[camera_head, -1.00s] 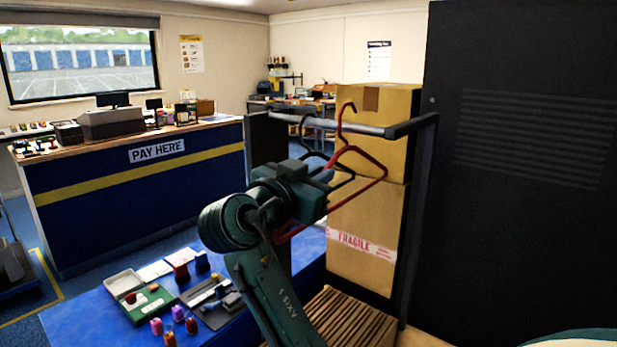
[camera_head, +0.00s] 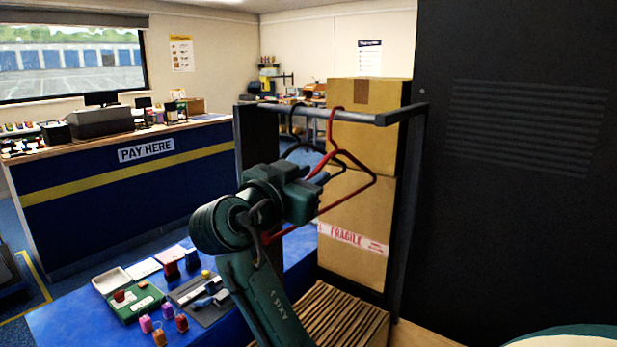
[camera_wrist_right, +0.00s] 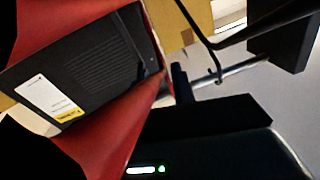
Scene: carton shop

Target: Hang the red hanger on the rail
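The red hanger (camera_head: 374,184) is held by my right gripper (camera_head: 318,181), which looks shut on it near the upper part of its frame. The top of its hook is level with or just above the grey rail (camera_head: 360,117). The hook seems to be around the rail, but I cannot tell if it bears on it. In the right wrist view the red hanger (camera_wrist_right: 105,125) fills the near left, very close to the camera, and the rail (camera_wrist_right: 245,68) runs behind. A black hanger (camera_head: 291,121) hangs on the rail left of the red one. My left gripper is not in view.
Stacked cartons (camera_head: 365,215) stand behind the rail, with flat cardboard (camera_head: 335,318) below. A dark cabinet (camera_head: 520,200) closes off the right. A blue table (camera_head: 70,325) with small tools and tags is at lower left. The pay counter (camera_head: 130,195) stands behind it.

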